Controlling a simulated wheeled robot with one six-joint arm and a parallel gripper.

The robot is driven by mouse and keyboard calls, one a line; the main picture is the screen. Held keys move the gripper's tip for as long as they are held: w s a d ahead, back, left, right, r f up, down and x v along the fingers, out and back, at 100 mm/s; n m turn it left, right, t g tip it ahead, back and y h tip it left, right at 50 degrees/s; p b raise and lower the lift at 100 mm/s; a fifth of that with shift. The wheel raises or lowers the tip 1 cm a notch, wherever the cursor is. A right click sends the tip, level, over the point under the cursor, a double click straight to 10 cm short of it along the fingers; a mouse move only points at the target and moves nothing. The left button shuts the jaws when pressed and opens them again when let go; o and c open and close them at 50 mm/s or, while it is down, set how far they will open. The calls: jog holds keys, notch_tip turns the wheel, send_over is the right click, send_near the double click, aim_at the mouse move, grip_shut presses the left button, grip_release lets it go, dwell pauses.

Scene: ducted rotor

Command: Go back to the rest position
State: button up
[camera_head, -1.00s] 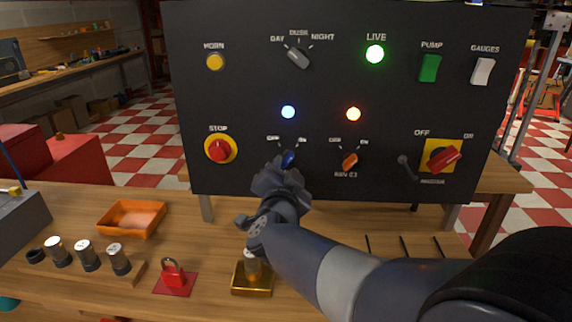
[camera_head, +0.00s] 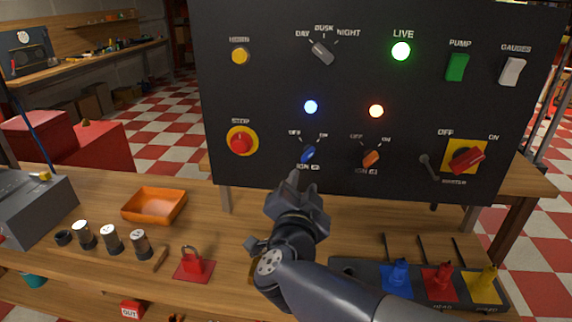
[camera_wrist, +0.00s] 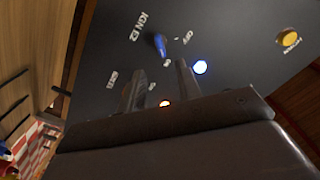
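My gripper (camera_head: 297,182) is in front of the black control panel (camera_head: 270,185), just below and apart from the blue knob (camera_head: 308,153) marked IGN E2. In the wrist view its two fingers (camera_wrist: 160,88) stand apart with nothing between them, so it is open. The blue knob (camera_wrist: 160,45) shows beyond the fingertips. The orange knob (camera_head: 371,158) is to its right. The blue lamp (camera_head: 311,107), orange lamp (camera_head: 376,111) and green LIVE lamp (camera_head: 401,51) are lit. The red master handle (camera_head: 467,161) is tilted on its yellow plate.
A grey rack (camera_head: 355,268) with blue, red and yellow pieces stands at right. My arm hides part of the bench.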

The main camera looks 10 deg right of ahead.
aim_at(307, 159)
jog(key=b+x, duration=0.1)
jog(key=x, duration=0.9)
jog(key=shift+w+d+f, duration=0.1)
jog(key=shift+w+d, duration=0.05)
jog(key=shift+w, duration=0.15)
